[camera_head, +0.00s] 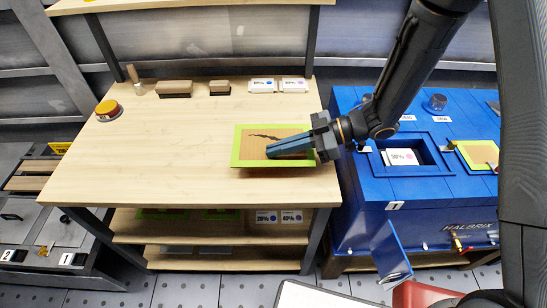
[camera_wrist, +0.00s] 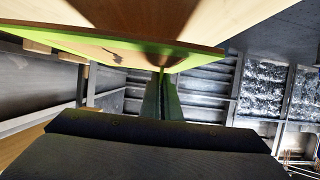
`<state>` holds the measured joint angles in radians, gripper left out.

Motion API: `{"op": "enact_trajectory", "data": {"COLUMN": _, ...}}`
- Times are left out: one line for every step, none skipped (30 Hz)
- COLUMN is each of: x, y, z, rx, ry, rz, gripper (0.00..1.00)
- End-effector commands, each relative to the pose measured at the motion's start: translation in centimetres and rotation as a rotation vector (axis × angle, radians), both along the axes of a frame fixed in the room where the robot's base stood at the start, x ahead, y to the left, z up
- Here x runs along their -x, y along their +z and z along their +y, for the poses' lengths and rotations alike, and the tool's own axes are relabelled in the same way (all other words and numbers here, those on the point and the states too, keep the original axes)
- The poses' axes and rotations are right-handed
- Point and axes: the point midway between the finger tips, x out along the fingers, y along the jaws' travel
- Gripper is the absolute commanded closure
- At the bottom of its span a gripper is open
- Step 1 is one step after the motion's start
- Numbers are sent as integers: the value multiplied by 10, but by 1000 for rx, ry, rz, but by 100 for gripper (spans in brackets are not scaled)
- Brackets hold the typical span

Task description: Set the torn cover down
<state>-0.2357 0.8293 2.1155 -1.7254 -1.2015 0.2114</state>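The torn cover (camera_head: 243,148) is a tan panel with a lime-green border and a dark jagged tear. In the head view it is flat at the right end of the wooden bench (camera_head: 150,150). My gripper (camera_head: 270,151) reaches over it from the right, with its fingers together across the panel. In the wrist view the fingers (camera_wrist: 162,85) close near the cover's green edge (camera_wrist: 100,46) and seem to grip it; the exact contact is hidden. I cannot tell whether the cover touches the bench or is just above it.
The front and middle are clear. The blue machine (camera_head: 390,205) stands to the right, with an open recess holding a card.

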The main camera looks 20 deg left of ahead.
Motion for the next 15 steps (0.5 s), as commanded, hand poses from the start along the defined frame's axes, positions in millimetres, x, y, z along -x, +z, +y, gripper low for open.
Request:
{"op": "enact_trajectory", "data": {"x": 0, "y": -5, "z": 0, "rx": 0, "ry": 0, "rz": 1, "gripper": 100}}
{"op": "enact_trajectory", "data": {"x": 0, "y": -7, "z": 0, "rx": 0, "ry": -2, "rz": 1, "gripper": 100}}
{"op": "enact_trajectory", "data": {"x": 0, "y": -9, "z": 0, "rx": 0, "ry": -1, "rz": 1, "gripper": 100}}
{"op": "enact_trajectory", "data": {"x": 0, "y": -10, "z": 0, "rx": 0, "ry": -1, "rz": 1, "gripper": 100}}
{"op": "enact_trajectory", "data": {"x": 0, "y": -12, "z": 0, "rx": 0, "ry": -1, "rz": 1, "gripper": 100}}
{"op": "enact_trajectory", "data": {"x": 0, "y": -15, "z": 0, "rx": 0, "ry": -1, "rz": 1, "gripper": 100}}
{"op": "enact_trajectory", "data": {"x": 0, "y": -18, "z": 0, "rx": 0, "ry": -2, "rz": 1, "gripper": 100}}
{"op": "enact_trajectory", "data": {"x": 0, "y": -21, "z": 0, "rx": 0, "ry": -2, "rz": 1, "gripper": 100}}
{"op": "enact_trajectory", "data": {"x": 0, "y": -27, "z": 0, "rx": 1, "ry": -2, "rz": 2, "gripper": 100}}
{"op": "enact_trajectory", "data": {"x": 1, "y": -31, "z": 0, "rx": 1, "ry": -2, "rz": 4, "gripper": 100}}
{"op": "enact_trajectory", "data": {"x": 0, "y": -35, "z": 0, "rx": 1, "ry": -1, "rz": 3, "gripper": 100}}
{"op": "enact_trajectory", "data": {"x": 1, "y": -40, "z": 0, "rx": 1, "ry": -1, "rz": 2, "gripper": 100}}
{"op": "enact_trajectory", "data": {"x": 1, "y": -43, "z": 0, "rx": 1, "ry": -1, "rz": 2, "gripper": 100}}
{"op": "enact_trajectory", "data": {"x": 0, "y": -46, "z": 0, "rx": 0, "ry": 0, "rz": 1, "gripper": 100}}
{"op": "enact_trajectory", "data": {"x": 0, "y": -49, "z": 0, "rx": 1, "ry": 0, "rz": 1, "gripper": 100}}
